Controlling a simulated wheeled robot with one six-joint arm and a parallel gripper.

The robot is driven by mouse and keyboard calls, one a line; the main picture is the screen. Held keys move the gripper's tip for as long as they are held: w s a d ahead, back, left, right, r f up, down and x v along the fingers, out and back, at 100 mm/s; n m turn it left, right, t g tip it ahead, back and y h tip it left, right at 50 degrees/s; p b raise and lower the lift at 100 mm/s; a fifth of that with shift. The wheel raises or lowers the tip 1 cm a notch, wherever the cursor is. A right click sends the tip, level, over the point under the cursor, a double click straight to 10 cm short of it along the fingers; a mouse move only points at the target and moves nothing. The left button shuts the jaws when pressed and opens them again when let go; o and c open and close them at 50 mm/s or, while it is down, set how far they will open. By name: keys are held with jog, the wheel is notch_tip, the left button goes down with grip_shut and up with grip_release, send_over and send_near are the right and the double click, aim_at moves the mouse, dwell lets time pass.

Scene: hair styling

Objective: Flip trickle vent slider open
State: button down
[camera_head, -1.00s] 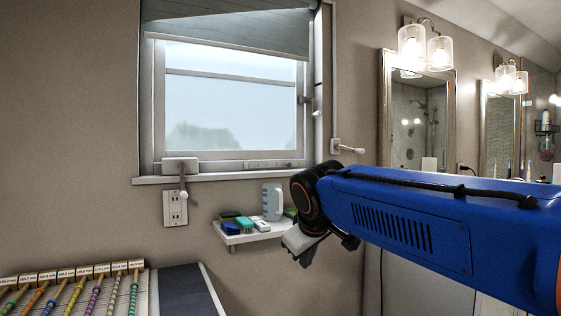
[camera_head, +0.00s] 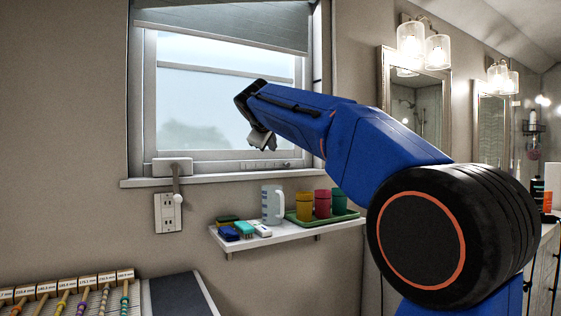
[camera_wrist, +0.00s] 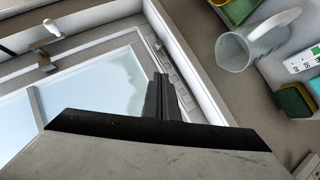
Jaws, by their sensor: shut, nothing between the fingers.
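The trickle vent (camera_head: 265,164) is a slim pale strip with small slots along the bottom rail of the window frame. In the wrist view the slotted strip (camera_wrist: 172,68) runs just beyond and to the right of my fingertips. Its slider is too small to tell its position. My gripper (camera_head: 262,146) is shut and empty, pointing down in front of the lower window, a little above the strip in the head view. In the wrist view the closed fingers (camera_wrist: 161,80) overlap the frame edge; I cannot tell whether they touch it.
A white shelf (camera_head: 275,240) below the window holds a jug (camera_head: 272,204), colored cups (camera_head: 321,203) and sponges. A crank handle (camera_head: 177,192) hangs at the sill's left, by an outlet (camera_head: 166,213). A tilted blind (camera_head: 225,22) covers the window top.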

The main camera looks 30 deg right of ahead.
jog(key=shift+w+r, duration=0.25)
jog(key=shift+w, duration=0.05)
jog(key=shift+w+d, duration=0.1)
send_near(285, 164)
jog(key=w, duration=0.3)
jog(key=shift+w+a, duration=0.3)
jog(key=shift+w, duration=0.05)
jog(key=shift+s+d+f, duration=0.1)
jog(key=shift+d+f, duration=0.15)
jog(key=shift+d, duration=0.2)
jog(key=shift+s+d+f, duration=0.1)
jog(key=shift+d+f, duration=0.15)
jog(key=shift+d, duration=0.25)
jog(key=shift+w+d+f, duration=0.15)
jog(key=shift+d+f, duration=0.3)
jog(key=shift+d, duration=0.1)
